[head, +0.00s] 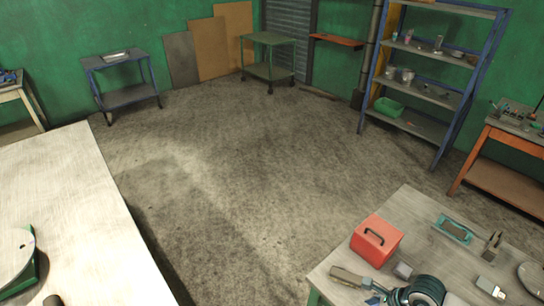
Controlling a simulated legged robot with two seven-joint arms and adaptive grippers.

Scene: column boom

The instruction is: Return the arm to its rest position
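Neither of my grippers shows in the head view, and I make out no arm link for certain. A small dark rounded piece (53,299) shows at the bottom edge over the pale table; I cannot tell what it is. The pale table (75,215) fills the lower left. A round grey disc on a green base (15,255) stands on it, cut off by the left edge.
A workbench (415,215) at lower right holds a red box (377,241), a dark coil (425,290) and small tools. Blue shelving (440,60), a green cart (269,70) and a blue-legged cart (125,97) stand farther back. The floor (225,180) between is clear.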

